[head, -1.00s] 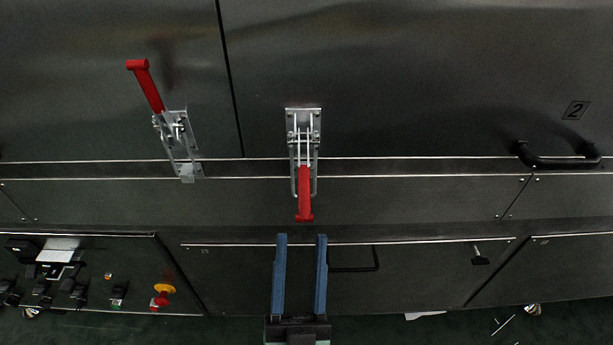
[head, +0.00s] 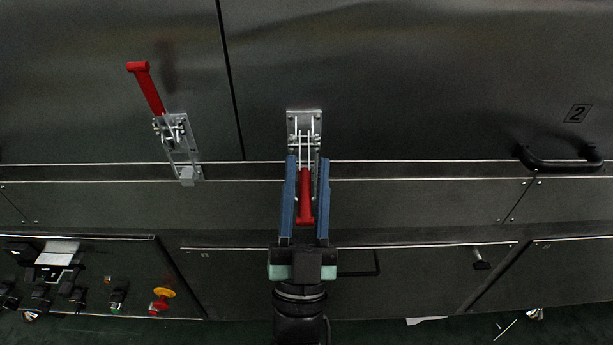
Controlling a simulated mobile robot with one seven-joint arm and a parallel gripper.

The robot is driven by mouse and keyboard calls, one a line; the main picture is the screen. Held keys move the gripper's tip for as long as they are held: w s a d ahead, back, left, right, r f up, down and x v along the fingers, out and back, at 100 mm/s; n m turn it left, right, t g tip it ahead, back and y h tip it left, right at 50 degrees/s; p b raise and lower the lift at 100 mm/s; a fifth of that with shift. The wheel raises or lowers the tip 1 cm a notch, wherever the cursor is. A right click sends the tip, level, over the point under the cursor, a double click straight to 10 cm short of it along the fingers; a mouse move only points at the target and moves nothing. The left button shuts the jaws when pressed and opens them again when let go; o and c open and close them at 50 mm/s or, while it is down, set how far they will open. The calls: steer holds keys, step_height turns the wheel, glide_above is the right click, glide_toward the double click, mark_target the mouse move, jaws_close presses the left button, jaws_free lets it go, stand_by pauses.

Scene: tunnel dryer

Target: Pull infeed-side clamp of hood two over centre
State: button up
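The clamp (head: 305,124) on the hood marked 2 is a silver toggle clamp with a red handle (head: 305,197) pointing down across the seam. My gripper (head: 306,160) has two blue fingers, one on each side of the red handle. The fingers stand apart with a gap visible on both sides of the handle, so it is open around it and not closed on it. The dark gripper body sits below the handle's end. Whether the fingers are at the handle's depth is hard to tell.
Another clamp (head: 177,140) at left, on the neighbouring hood, has its red handle raised up. A black bar handle (head: 556,160) is on hood two at right, under the number plate (head: 577,113). A control panel (head: 80,275) with a yellow-and-red button is at lower left.

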jaws_close()
steer(key=shift+f, duration=0.1)
stand_by(1.1)
